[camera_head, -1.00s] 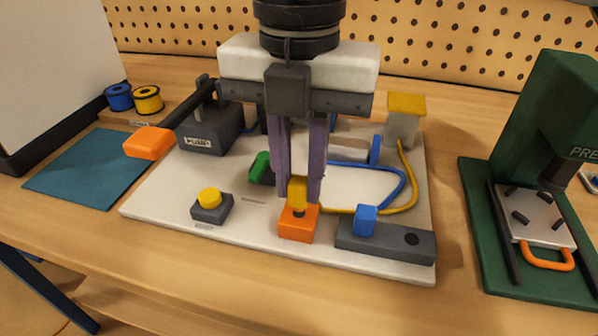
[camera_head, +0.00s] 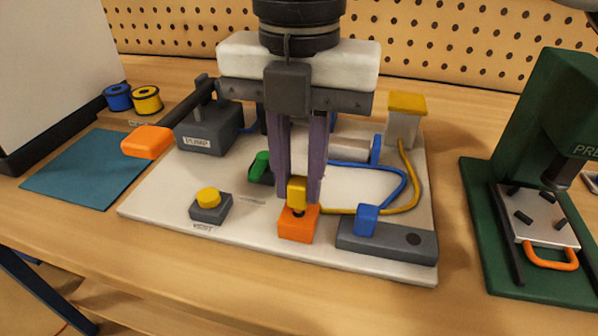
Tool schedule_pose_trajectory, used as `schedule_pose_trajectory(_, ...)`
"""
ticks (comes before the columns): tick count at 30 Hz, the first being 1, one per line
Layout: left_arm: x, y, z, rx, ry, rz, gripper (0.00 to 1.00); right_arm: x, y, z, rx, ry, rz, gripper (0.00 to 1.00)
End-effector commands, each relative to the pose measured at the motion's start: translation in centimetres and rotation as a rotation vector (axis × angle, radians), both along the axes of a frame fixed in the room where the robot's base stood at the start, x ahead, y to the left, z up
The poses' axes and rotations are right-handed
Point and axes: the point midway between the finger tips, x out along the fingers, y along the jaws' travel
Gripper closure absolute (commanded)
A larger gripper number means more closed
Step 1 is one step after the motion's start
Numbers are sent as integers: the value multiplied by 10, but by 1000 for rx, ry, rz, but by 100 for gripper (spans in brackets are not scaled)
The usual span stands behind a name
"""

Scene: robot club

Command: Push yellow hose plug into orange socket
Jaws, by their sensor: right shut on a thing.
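My right gripper (camera_head: 300,198) comes down from the top centre in the head view. It is shut on the yellow hose plug (camera_head: 297,192), which stands upright between its fingertips. The orange socket (camera_head: 298,226) is a small block near the front of the white board. The plug's lower end is directly over the dark hole in the socket's top; I cannot tell how deep it sits. A yellow hose (camera_head: 414,185) curves from behind the fingers to a yellow-topped post (camera_head: 405,120). My left gripper is not in view.
The white board (camera_head: 160,215) also bears a yellow button (camera_head: 208,197), a pump (camera_head: 208,132) with an orange-handled lever (camera_head: 148,142), and a grey block (camera_head: 385,242) with a blue plug (camera_head: 366,219). A green press (camera_head: 535,150) stands at right. The wooden front strip is clear.

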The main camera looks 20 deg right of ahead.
Motion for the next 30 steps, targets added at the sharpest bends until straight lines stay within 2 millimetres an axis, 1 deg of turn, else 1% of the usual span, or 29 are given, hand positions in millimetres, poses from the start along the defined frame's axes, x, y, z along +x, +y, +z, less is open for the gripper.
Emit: schedule_pose_trajectory(30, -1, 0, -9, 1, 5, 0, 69, 0, 0, -3, 0, 0, 0, 100)
